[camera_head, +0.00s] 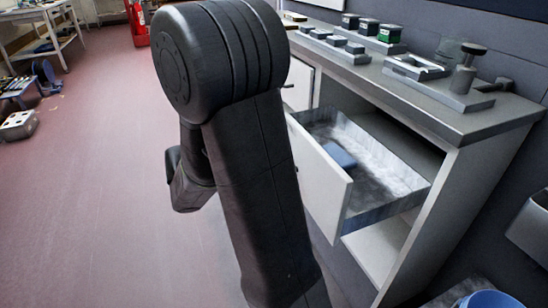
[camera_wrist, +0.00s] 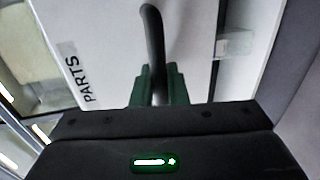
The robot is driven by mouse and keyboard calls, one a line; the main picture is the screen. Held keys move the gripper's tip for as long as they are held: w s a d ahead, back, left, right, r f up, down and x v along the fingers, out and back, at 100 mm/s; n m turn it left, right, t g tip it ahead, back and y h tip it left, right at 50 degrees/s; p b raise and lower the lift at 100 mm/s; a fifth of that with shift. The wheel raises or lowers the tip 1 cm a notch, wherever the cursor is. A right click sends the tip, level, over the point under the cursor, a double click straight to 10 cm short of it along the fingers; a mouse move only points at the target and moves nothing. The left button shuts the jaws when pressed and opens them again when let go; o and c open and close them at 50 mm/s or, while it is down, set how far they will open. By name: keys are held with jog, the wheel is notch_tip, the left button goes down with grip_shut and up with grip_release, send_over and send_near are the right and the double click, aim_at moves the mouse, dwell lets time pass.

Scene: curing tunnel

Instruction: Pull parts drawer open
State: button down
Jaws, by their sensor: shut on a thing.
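The parts drawer (camera_head: 325,181) stands pulled out from the grey bench cabinet in the head view, with a blue block (camera_head: 339,155) lying inside it. In the wrist view the drawer's white front (camera_wrist: 105,40) fills the middle and carries a "PARTS" label (camera_wrist: 85,80). A dark curved bar handle (camera_wrist: 152,35) is on that front. My gripper (camera_wrist: 158,85) has its green fingers closed around the lower part of the handle. In the head view my arm hides the gripper and the handle.
The bench top (camera_head: 440,110) carries several fixtures and small parts. An open shelf (camera_head: 385,245) is below the drawer. A blue bin (camera_head: 488,299) stands at the lower right.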

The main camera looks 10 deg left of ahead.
jog(key=c, duration=1.8)
grip_release()
jog(key=p+v, duration=0.3)
jog(key=v, duration=1.1)
jog(key=shift+d+p, duration=0.1)
jog(key=shift+p, duration=0.25)
jog(key=shift+d, duration=0.1)
jog(key=b+x, duration=0.3)
jog(key=x, duration=1.1)
jog(key=shift+b, duration=0.35)
